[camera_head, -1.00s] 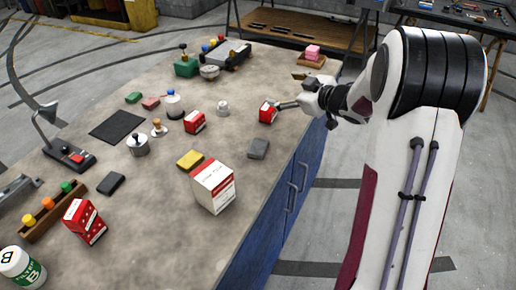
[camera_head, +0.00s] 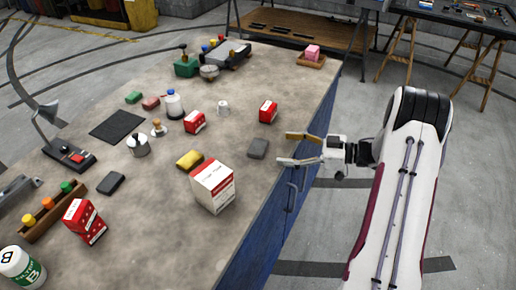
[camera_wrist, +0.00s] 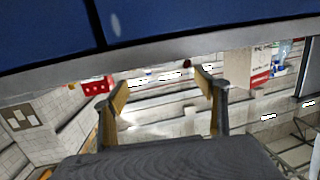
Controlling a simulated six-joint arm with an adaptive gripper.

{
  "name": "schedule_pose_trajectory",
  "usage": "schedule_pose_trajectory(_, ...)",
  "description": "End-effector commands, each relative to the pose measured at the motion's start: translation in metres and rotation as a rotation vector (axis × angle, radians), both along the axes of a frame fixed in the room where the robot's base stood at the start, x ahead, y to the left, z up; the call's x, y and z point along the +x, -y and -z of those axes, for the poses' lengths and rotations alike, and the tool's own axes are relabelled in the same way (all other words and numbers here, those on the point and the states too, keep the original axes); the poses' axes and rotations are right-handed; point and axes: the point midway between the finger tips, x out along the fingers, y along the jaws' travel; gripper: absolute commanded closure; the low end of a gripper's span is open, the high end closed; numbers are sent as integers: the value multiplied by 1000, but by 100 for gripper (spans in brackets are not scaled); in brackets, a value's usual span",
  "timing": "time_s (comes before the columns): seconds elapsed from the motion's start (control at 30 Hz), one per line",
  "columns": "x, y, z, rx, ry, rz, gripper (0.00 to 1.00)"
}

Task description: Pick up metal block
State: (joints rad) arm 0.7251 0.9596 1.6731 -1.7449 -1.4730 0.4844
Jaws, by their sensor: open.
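A grey block (camera_head: 258,149), which looks like the metal block, lies flat on the bench top near its right edge. A darker flat block (camera_head: 111,184) lies farther left; I cannot tell from looks alone which one is metal. My gripper (camera_head: 284,149) is open and empty at the bench's right edge, just right of the grey block and apart from it. In the wrist view both fingers (camera_wrist: 162,86) are spread with nothing between them. I cannot make out the grey block in that view.
A red box (camera_head: 268,111) stands behind the grey block. A white-and-red carton (camera_head: 213,185) stands in front, with a yellow block (camera_head: 190,160) to the left. The wrist view shows the blue cabinet (camera_wrist: 180,20) across the top. The bench (camera_head: 200,245) is clear at front.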

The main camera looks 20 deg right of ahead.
Motion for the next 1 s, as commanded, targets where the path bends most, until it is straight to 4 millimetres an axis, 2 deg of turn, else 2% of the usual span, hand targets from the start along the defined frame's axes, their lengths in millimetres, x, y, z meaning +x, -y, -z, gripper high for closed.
schedule_pose_trajectory(0.17, -9, 0, 6, 28, -8, -26, 28)
schedule_pose_trajectory(0.5, -9, -1, 6, 31, -8, -29, 28)
schedule_pose_trajectory(1.0, 6, -22, 9, 31, -8, -29, 28)
